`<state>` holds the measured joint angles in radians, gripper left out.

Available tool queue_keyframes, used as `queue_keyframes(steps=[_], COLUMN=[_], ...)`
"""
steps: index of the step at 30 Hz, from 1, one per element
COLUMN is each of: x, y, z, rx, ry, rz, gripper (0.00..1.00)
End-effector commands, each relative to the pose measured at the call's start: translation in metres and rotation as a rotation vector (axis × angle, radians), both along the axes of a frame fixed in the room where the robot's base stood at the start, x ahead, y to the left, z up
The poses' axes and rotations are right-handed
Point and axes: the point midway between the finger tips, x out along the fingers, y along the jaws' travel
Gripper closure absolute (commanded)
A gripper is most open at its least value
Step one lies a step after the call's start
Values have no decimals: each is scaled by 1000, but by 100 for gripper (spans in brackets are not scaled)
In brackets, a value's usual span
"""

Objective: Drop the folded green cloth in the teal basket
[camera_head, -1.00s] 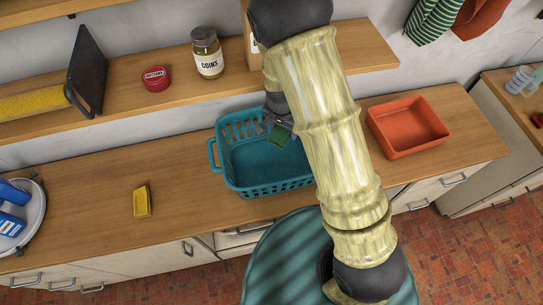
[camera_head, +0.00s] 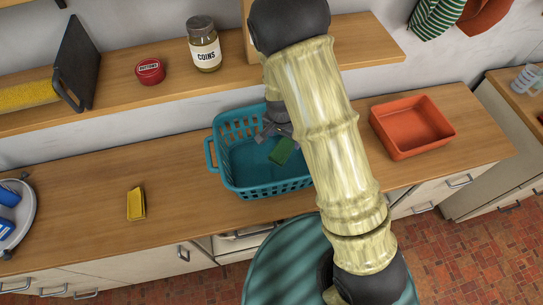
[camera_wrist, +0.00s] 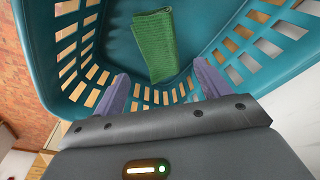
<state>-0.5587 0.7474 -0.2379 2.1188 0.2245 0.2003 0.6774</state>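The folded green cloth (camera_head: 282,151) is inside the teal basket (camera_head: 227,172), which stands on the wooden counter. In the wrist view the cloth (camera_wrist: 154,45) lies against the basket's inside (camera_wrist: 115,45), just beyond my fingertips. My gripper (camera_wrist: 161,72) is open, its two fingers spread apart with nothing between them. In the head view my gripper (camera_head: 270,133) is at the back part of the basket, just above and left of the cloth. My arm hides the basket's right side.
An orange tray (camera_head: 411,126) stands on the counter to the right of the basket. A yellow object (camera_head: 136,204) lies to the left. The shelf behind holds a coins jar (camera_head: 204,44) and a red tin (camera_head: 150,71). The counter between yellow object and basket is clear.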

Motion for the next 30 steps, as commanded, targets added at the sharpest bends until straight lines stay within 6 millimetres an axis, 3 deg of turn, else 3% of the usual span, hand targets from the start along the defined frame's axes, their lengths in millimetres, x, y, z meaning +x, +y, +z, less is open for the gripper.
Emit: queue_keyframes(steps=[14,30], x=[0,-9], y=[0,7], z=[8,72], rx=[1,1], ry=[-3,-2], rz=[0,2], gripper=[20,20])
